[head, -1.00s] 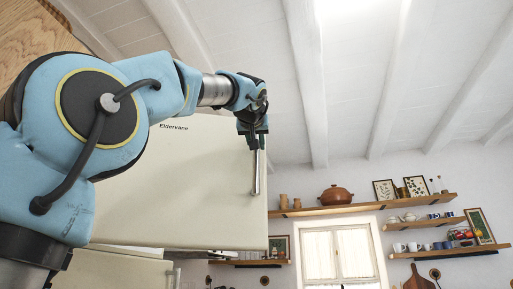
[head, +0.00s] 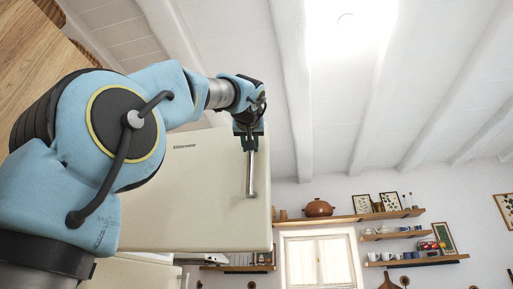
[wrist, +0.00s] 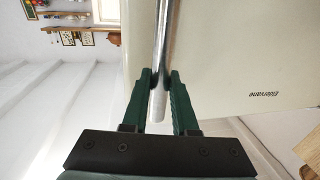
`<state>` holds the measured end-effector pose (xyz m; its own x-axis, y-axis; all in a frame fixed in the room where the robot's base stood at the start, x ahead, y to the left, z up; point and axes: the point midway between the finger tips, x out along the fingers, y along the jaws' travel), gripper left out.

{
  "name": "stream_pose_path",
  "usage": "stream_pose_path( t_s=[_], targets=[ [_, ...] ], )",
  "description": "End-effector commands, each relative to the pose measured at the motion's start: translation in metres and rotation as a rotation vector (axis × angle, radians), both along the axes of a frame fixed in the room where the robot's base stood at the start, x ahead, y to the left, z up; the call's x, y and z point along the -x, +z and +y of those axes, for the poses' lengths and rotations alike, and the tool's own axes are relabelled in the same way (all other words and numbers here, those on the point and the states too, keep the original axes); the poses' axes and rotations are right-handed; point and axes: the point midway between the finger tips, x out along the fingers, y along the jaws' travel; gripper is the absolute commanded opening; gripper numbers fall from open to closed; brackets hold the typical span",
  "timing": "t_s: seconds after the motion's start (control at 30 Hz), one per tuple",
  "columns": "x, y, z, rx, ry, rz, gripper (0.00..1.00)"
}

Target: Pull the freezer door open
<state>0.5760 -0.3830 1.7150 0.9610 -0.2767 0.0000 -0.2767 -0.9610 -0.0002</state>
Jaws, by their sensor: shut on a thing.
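The freezer door (head: 205,205) is a cream panel with a small "Eldervane" label, in the middle of the head view. Its upright metal bar handle (head: 251,180) is near the door's right edge. My gripper (head: 250,138) is at the upper part of the handle. In the wrist view, the two green fingers of my gripper (wrist: 161,82) are shut on the handle (wrist: 163,40), one on each side near its end. The door face (wrist: 235,60) lies behind it with the label upside down. The hinge side is hidden by my arm in the head view.
Wooden shelves (head: 362,220) with pots, cups and framed pictures are on the far wall, around a window (head: 318,262). White ceiling beams run above. A wooden surface (head: 35,50) is at the upper left. The space right of the door looks free.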

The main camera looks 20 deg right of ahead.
Motion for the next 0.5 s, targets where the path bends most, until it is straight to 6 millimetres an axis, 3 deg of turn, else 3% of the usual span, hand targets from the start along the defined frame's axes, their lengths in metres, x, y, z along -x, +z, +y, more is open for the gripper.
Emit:
stream_pose_path(
  t_s=[0.4, 0.43, 0.5],
  targets=[
    [-0.0006, 0.0005, 0.0038, -0.001, 0.006, -0.001, 0.00],
    [-0.0006, 0.0005, 0.0038, -0.001, 0.006, -0.001, 0.28],
    [-0.0006, 0.0005, 0.0038, -0.001, 0.006, -0.001, 0.36]
  ],
)
